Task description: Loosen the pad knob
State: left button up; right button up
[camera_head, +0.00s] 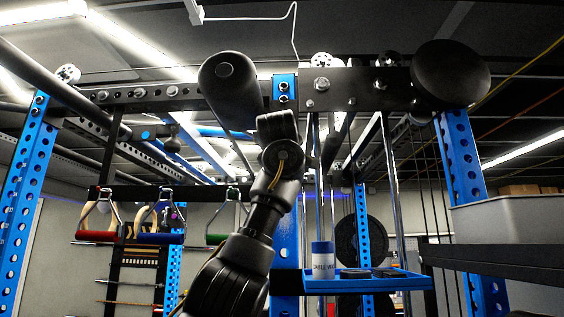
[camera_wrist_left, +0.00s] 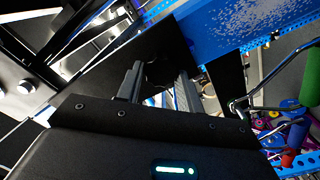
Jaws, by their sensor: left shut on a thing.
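A blue and black crossbeam (camera_head: 345,88) carries two black roller pads, a left pad (camera_head: 222,85) and a right pad (camera_head: 450,75). My left arm rises from the bottom of the head view, and my left gripper (camera_head: 278,125) is up just under the beam, right of the left pad. In the wrist view my left gripper (camera_wrist_left: 158,82) has its two fingers closed around a small dark part, which I take to be the pad knob (camera_wrist_left: 159,70). The knob is mostly hidden against dark surfaces, and I cannot see it in the head view. My right gripper is not in view.
Red (camera_head: 96,237), blue (camera_head: 158,239) and green (camera_head: 216,239) handles hang at the left. A blue tray (camera_head: 410,282) with a white and blue can (camera_head: 323,261) stands right of my arm. A grey bin (camera_head: 505,220) sits on a shelf at the right. Blue uprights flank the rack.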

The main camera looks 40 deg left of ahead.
pick_arm(q)
jog(key=o, duration=1)
jog(key=b+v, duration=0.6)
jog(key=v, duration=0.4)
jog(key=shift+s+d, duration=0.25)
jog(key=shift+d, duration=0.05)
jog(key=shift+f, duration=0.1)
